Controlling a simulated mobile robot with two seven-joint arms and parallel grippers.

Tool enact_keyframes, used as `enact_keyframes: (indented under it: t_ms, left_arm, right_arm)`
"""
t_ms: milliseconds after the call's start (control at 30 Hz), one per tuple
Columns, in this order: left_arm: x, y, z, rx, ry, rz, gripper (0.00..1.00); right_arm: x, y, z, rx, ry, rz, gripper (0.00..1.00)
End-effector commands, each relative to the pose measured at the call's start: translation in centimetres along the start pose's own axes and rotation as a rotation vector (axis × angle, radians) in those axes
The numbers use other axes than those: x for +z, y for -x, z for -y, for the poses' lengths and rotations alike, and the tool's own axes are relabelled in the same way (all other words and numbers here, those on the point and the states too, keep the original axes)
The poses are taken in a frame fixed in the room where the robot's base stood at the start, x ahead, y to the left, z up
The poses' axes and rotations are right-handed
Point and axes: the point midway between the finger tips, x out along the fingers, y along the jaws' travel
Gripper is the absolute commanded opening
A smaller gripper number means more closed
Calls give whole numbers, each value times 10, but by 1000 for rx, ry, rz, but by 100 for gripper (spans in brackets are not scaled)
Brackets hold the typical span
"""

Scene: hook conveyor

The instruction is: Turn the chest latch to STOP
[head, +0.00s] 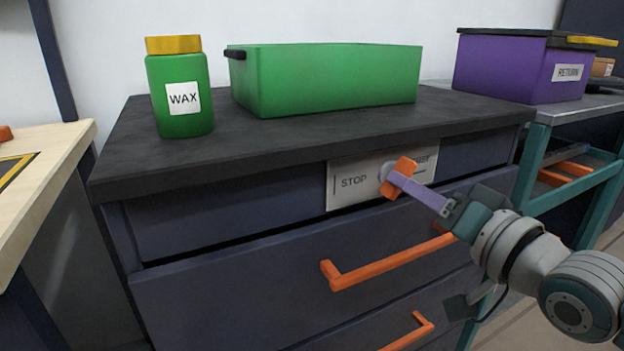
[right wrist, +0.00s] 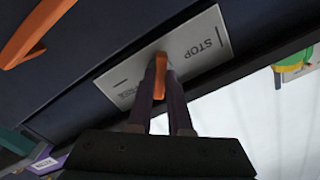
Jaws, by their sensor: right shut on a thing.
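The chest latch (head: 402,171) is an orange bar on a round pale mount, at the middle of a light plate (head: 345,200) on the chest's top front. The plate reads STOP on its left; the lettering on its right is partly hidden. The latch is tilted, its upper end leaning right in the head view. My right gripper (head: 400,180) is shut on the latch. My left gripper is not in view.
The dark chest (head: 250,150) has orange drawer handles (head: 390,263) close below the latch. On its top stand a green WAX jar (head: 180,95) and a green bin (head: 330,80). A purple RETURN box (head: 505,70) stands on the bench at right. A wooden table (head: 40,165) is at left.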

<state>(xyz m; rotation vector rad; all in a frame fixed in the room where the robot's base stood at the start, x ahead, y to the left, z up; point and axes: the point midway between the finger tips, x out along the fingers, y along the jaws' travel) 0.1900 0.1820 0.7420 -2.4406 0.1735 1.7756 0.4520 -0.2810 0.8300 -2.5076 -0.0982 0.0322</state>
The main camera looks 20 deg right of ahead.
Motion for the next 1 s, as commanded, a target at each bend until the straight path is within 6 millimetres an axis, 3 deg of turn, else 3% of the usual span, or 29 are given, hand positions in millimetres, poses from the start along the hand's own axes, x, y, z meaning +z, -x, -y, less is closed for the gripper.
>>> enact_keyframes:
  t_ms: [1000]
  left_arm:
    - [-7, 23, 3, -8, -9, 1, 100]
  right_arm:
    - [0, 0, -1, 0, 613, 0, 0]
